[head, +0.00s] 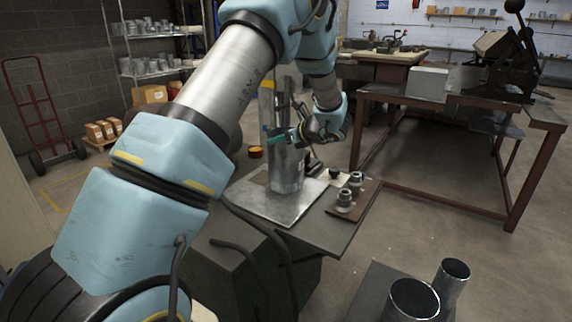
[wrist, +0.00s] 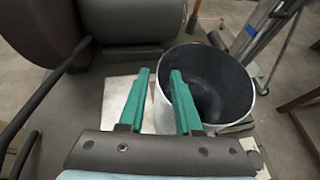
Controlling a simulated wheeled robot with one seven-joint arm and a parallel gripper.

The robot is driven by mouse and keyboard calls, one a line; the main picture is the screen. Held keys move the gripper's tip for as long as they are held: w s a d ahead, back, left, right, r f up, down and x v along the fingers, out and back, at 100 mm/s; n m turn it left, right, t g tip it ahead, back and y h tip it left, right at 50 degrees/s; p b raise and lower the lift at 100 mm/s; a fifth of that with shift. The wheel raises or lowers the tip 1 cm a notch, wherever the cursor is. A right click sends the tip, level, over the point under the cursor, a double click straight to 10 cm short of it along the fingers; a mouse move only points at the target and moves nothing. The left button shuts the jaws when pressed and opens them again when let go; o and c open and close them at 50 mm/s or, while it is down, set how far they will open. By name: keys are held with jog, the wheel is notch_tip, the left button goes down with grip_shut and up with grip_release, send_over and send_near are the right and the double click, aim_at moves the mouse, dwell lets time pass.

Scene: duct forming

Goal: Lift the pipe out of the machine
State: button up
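The pipe is a wide silver metal tube (head: 287,172) standing upright on the machine's flat metal plate (head: 258,200). In the wrist view the pipe (wrist: 160,118) shows its dark open top. My gripper (wrist: 159,74) has green fingers, spread with a clear gap between them. The left finger is outside the pipe and the right finger overlaps its opening, so the near-left rim lies between them. I cannot tell whether either finger touches the wall. In the head view my gripper (head: 277,138) is at the pipe's upper part, and my arm hides some of the machine.
Two open metal tubes (head: 414,300) (head: 453,282) stand on a dark surface at the lower right. Knobs on a brown board (head: 345,198) sit right of the plate. A workbench (head: 460,101) stands behind on the right. A large grey roller (wrist: 125,20) is close beyond my fingers.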

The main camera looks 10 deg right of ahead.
grip_shut()
jog(key=shift+s, duration=0.1)
dwell(1.0)
